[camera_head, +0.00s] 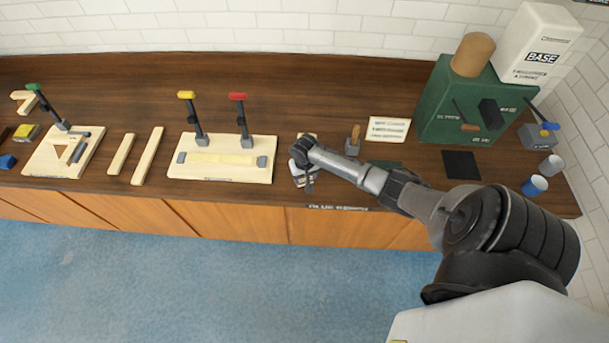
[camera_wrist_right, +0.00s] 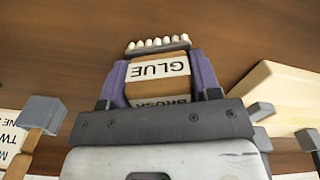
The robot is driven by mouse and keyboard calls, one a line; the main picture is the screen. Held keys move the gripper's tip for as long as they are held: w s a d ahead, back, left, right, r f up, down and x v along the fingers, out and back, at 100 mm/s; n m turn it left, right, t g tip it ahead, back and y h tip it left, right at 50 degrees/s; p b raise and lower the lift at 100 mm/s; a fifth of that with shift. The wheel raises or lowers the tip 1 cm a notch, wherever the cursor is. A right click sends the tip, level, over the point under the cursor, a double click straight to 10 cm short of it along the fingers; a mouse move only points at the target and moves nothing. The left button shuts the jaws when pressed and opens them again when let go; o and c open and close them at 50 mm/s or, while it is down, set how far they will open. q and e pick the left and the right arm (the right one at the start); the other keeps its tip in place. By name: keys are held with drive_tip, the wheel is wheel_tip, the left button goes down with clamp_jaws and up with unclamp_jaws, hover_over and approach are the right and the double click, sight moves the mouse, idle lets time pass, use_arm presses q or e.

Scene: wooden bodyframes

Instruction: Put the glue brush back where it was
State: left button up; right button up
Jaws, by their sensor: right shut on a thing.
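The glue brush (camera_wrist_right: 160,80) has a brown block handle labelled GLUE and BRUSH and a row of pale bristle tips. My right gripper (camera_wrist_right: 163,85) is shut on its handle between two purplish fingers in the right wrist view. In the head view the same gripper (camera_head: 304,178) is over the counter, just right of the clamp board, and mostly covers the brush. The gap between the bristles and the counter cannot be judged. A GLUE BRUSH label (camera_head: 338,208) lies along the counter's front edge, beside the gripper. My left gripper is not in view.
A pale board (camera_head: 222,174) with yellow and red clamps stands left of the gripper. A grey block with a wooden handle (camera_head: 353,140) and a white card (camera_head: 388,129) are to the right. A green cabinet (camera_head: 445,95) and cups (camera_head: 535,185) are farther right.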

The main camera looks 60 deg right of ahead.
drive_tip(key=o, duration=0.8)
drive_tip(key=shift+o, duration=0.2)
wheel_tip(320, 180, up, 11)
drive_tip(key=shift+r+p, duration=0.15)
drive_tip(key=shift+p, duration=0.3)
drive_tip(key=shift+a+r, duration=0.1)
drive_tip(key=shift+r, duration=0.1)
drive_tip(key=s+a+f+n+t, duration=0.15)
drive_tip(key=s+a+n, duration=0.35)
drive_tip(key=a, duration=0.5)
drive_tip(key=s+a+f+n, duration=0.2)
drive_tip(key=s+a, duration=0.5)
drive_tip(key=a, duration=0.2)
drive_tip(key=s+a+r+n+t, duration=0.2)
drive_tip(key=s+a+r+n, duration=0.1)
drive_tip(key=s+a+r, duration=0.4)
drive_tip(key=shift+s+a, duration=0.7)
drive_tip(key=shift+s, duration=0.15)
